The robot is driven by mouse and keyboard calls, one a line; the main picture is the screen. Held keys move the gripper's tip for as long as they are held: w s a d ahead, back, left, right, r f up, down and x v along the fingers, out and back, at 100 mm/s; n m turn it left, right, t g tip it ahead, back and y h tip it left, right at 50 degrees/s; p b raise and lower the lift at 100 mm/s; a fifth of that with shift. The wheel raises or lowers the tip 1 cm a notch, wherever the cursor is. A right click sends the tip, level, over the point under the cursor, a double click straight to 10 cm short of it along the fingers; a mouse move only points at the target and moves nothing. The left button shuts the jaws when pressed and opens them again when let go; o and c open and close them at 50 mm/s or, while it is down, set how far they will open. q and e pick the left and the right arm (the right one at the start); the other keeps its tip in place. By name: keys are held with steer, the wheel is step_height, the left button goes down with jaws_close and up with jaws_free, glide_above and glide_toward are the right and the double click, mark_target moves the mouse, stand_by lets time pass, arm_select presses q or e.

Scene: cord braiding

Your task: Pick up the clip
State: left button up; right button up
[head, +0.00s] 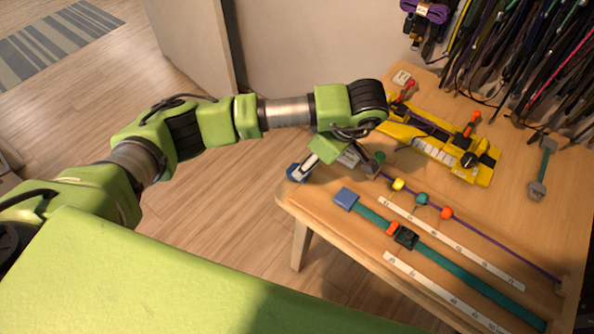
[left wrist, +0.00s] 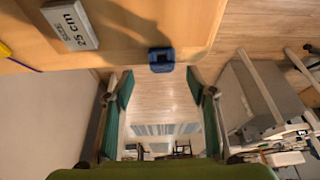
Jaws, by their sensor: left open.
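A small dark blue clip (left wrist: 161,59) sits at the table's edge in the left wrist view, just beyond and between my fingertips. My right gripper is in neither view.
A yellow tool (head: 440,145), a purple cord (head: 500,245) with coloured beads, a teal strap (head: 450,265) and white rulers (head: 450,243) lie on the table (head: 545,225). Hanging cords (head: 510,60) line the back.

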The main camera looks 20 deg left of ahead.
arm_select(q)
steer(key=shift+a+f, duration=0.2)
steer(key=shift+f, duration=0.3)
steer(key=x, duration=0.2)
steer(key=p+x, duration=0.1)
steer(key=x, duration=0.1)
steer(key=shift+a, duration=0.45)
steer(key=shift+f+p, duration=0.3)
steer(key=shift+f, duration=0.05)
steer(key=shift+c, duration=0.2)
steer(key=c, duration=0.8)
